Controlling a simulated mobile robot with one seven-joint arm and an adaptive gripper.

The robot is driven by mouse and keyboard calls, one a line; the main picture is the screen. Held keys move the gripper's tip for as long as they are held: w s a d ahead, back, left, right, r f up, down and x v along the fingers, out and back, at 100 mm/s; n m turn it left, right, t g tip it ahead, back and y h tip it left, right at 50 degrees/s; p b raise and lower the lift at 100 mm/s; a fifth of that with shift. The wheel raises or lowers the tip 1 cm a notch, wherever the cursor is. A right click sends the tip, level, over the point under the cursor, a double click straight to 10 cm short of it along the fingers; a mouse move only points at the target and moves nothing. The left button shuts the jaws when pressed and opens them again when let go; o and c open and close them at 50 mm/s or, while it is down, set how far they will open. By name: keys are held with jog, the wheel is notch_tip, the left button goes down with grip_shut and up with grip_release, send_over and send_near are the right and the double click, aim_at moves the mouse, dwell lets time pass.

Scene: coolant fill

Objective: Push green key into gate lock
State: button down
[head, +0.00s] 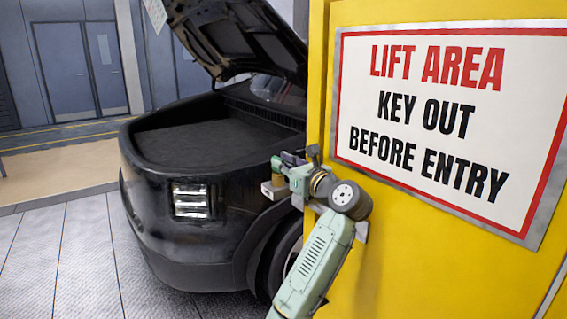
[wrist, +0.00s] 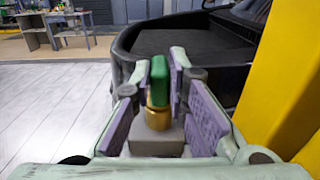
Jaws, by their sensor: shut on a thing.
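The green key (wrist: 158,69) stands upright between my fingertips in the wrist view. My gripper (wrist: 160,80) is shut on it, with purple pads at either side. A brass cylinder (wrist: 158,118) sits directly below the green part, over a grey lock block (wrist: 157,146). I cannot tell how deep the key is in the lock. In the head view my gripper (head: 287,163) is beside the yellow gate's left edge, and the small pale lock block (head: 271,190) shows just below it. The key is not clear there.
The yellow gate panel (head: 345,250) with a "LIFT AREA" sign (head: 440,120) fills the right. A black car (head: 165,235) with its hood open stands behind my gripper. A workbench (wrist: 55,30) is far left in the wrist view. The tiled floor (head: 60,255) at left is clear.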

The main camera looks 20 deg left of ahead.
jog(key=shift+f, duration=0.15)
jog(key=c, duration=1.5)
grip_release()
jog(key=shift+d, duration=0.1)
jog(key=v, duration=1.2)
